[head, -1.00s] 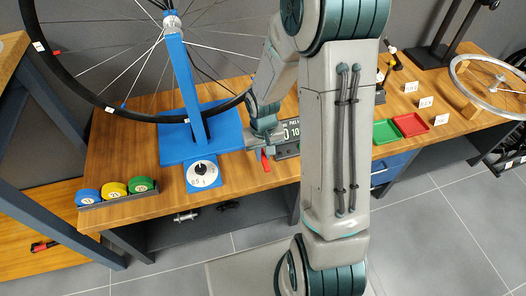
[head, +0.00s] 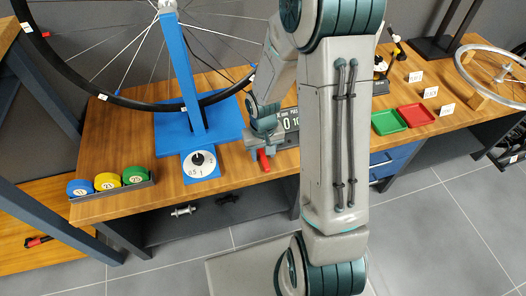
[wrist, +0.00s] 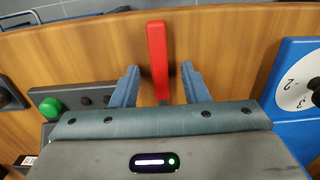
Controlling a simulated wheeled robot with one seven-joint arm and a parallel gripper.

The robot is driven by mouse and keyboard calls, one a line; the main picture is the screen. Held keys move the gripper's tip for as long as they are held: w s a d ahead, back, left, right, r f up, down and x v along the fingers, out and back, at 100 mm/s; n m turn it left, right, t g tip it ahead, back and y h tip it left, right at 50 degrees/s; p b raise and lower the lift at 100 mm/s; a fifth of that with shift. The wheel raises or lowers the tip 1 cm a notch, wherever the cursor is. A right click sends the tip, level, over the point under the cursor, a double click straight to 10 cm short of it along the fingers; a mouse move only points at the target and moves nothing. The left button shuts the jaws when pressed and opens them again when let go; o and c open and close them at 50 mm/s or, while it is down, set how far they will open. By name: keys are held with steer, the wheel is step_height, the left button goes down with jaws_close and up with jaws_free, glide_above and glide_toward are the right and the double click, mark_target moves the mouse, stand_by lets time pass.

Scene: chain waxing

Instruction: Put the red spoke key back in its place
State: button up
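The red spoke key (wrist: 158,60) shows in the wrist view as a narrow red bar between the two fingers of my gripper (wrist: 159,80). Wood-coloured bench shows on both sides of the bar, so the fingers stand apart from its visible part. The key's lower end is hidden by the gripper body. In the head view the key (head: 263,160) is a small red piece just below my gripper (head: 262,146), near the bench's front edge. I cannot tell there whether it touches the bench.
A blue wheel stand (head: 190,90) with a white dial (head: 199,164) is to the left. A dark digital display (head: 290,122) is close behind the gripper. Coloured rolls (head: 108,182) sit far left. Green (head: 388,122) and red (head: 417,114) trays are to the right.

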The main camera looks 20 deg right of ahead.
steer(key=shift+r, duration=0.1)
step_height(320, 180, up, 14)
steer(key=p, duration=0.3)
steer(key=shift+p, duration=0.4)
step_height(320, 180, up, 15)
steer(key=t+p, duration=0.1)
steer(key=p, duration=0.7)
glide_above(263, 156)
steer(key=s, duration=0.5)
steer(key=s+r+t+p, duration=0.1)
steer(key=s+r+p, duration=0.7)
steer(key=r, duration=0.5)
steer(key=shift+s+t+p, duration=0.3)
steer(key=shift+s+t, duration=0.05)
steer(key=shift+t, duration=0.05)
steer(key=shift+r, duration=0.1)
steer(key=shift+c, duration=0.5)
